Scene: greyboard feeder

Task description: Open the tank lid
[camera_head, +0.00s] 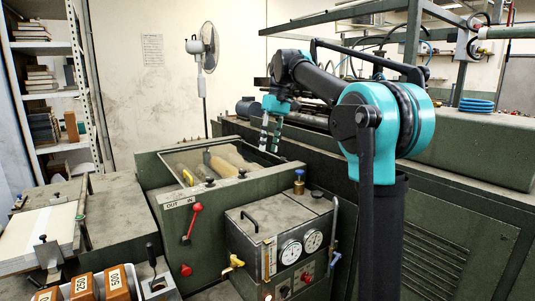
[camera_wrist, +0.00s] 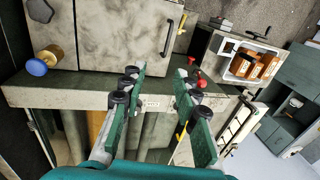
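The tank (camera_head: 242,262) is the green box with two round gauges at the front centre. Its grey, worn lid (camera_head: 272,213) lies flat and looks shut, with a black bar handle (camera_head: 249,222) near its left edge. In the wrist view the mottled lid (camera_wrist: 115,30) is at the top, with the handle (camera_wrist: 168,38) at its right edge. My gripper (camera_head: 270,148) hangs above the far right part of the open-topped bin, behind the tank and apart from it. In the wrist view my gripper (camera_wrist: 160,82) has its two green fingers spread, with nothing between them.
The bin (camera_head: 155,184) beside the tank holds pale rolled shapes. A red lever (camera_head: 190,222) sticks out from its front. A brass valve with a blue knob (camera_wrist: 37,67) stands by the lid's back corner. Orange boxes (camera_head: 117,281) stand at front left. Air above the lid is clear.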

